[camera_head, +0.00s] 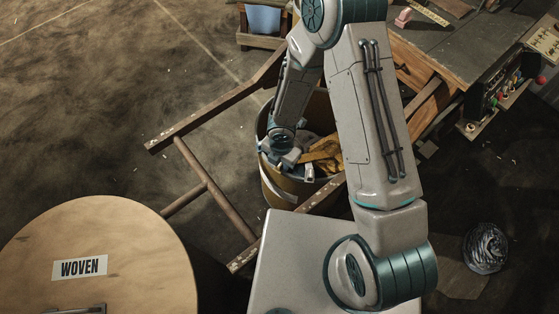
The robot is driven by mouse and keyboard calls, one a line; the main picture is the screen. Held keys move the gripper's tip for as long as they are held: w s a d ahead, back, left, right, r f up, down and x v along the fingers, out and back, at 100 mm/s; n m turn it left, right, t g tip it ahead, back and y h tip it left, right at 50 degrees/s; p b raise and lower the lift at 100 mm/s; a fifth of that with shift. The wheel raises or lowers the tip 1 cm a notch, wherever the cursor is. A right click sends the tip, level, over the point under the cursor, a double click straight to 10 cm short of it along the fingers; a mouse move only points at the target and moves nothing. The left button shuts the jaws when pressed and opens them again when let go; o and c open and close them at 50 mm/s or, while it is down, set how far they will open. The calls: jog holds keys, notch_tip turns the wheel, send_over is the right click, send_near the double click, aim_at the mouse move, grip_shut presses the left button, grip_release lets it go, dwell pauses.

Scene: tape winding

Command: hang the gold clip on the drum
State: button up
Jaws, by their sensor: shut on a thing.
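Crumpled golden-yellow material (325,152) lies in the drum just right of my gripper. My own arm hides part of the drum's right side.
A wooden ladder-like frame (200,185) lies around the drum's left and front. A round wooden top labelled WOVEN (130,235) is at lower left. A workbench (450,40) stands at upper right. A dark, shiny coil (486,248) is at lower right. The upper-left floor is clear.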

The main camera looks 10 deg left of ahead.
jog(key=o, duration=1)
notch_tip(320, 180, up, 14)
jog(key=p, duration=0.5)
